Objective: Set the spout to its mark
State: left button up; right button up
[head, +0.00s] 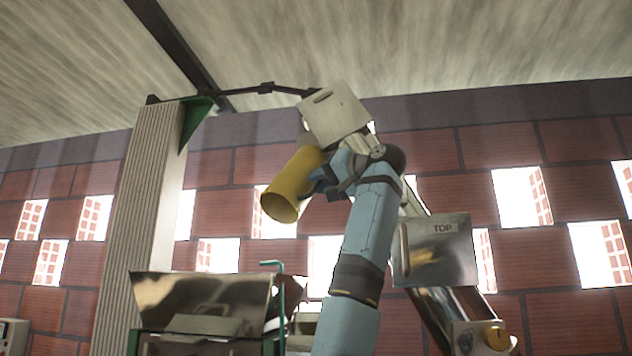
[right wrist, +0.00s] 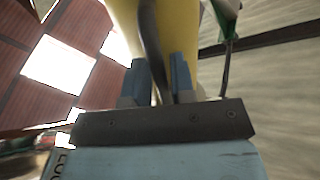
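The yellow spout (head: 290,187) is a tube that hangs tilted down to the left below a pale housing (head: 336,115) in the head view. My right gripper (head: 335,178) is raised right beside the spout, partly hidden by my own wrist. In the right wrist view, the spout (right wrist: 185,30) fills the upper middle, and a dark curved bar (right wrist: 149,35) runs down in front of it. The two blue fingers of my right gripper (right wrist: 160,75) stand apart on either side of this bar, with a gap showing at its right. No mark shows clearly. My left gripper is out of view.
A pale ribbed column (head: 140,220) stands at the left, with a dark arm (head: 265,88) reaching from its top to the housing. A metal hopper (head: 203,298) is below the spout.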

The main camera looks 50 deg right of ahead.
jog(key=shift+o, duration=0.9)
jog(key=shift+s+d, duration=0.15)
jog(key=shift+s, duration=0.05)
jog(key=shift+w, duration=0.1)
